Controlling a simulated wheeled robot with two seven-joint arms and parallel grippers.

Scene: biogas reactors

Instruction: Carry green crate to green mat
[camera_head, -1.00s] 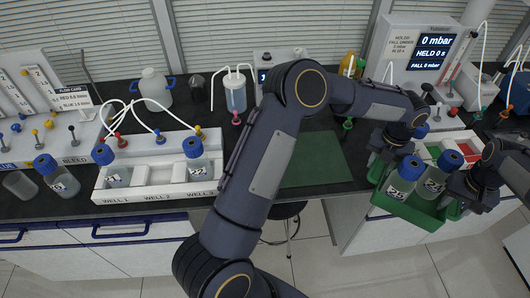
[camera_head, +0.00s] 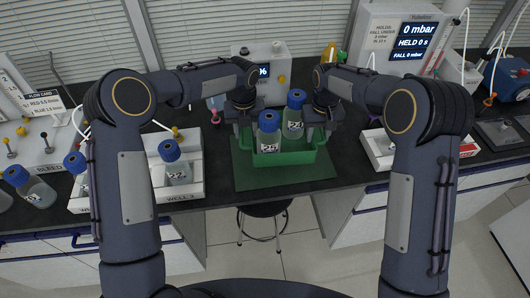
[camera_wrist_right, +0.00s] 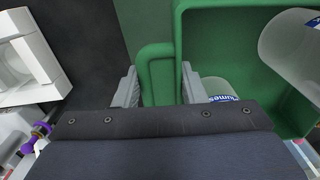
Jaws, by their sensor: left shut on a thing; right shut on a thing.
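The green crate (camera_head: 290,159) is over the back part of the green mat (camera_head: 285,182), whose front strip shows bare. I cannot tell whether the crate's bottom touches the mat. Two blue-capped bottles stand in the crate, a front one (camera_head: 268,141) and a back one (camera_head: 293,125). My left gripper (camera_head: 241,123) is shut on the crate's left end. My right gripper (camera_head: 319,122) is shut on its right end. In the right wrist view the crate's green handle (camera_wrist_right: 157,75) sits between the right fingers.
A white rack (camera_head: 187,188) with a blue-capped bottle (camera_head: 175,163) stands left of the mat, partly behind my left arm. A white tray (camera_head: 379,150) is to the right. A display box (camera_head: 272,75) stands behind. A stool (camera_head: 262,209) is below the bench edge.

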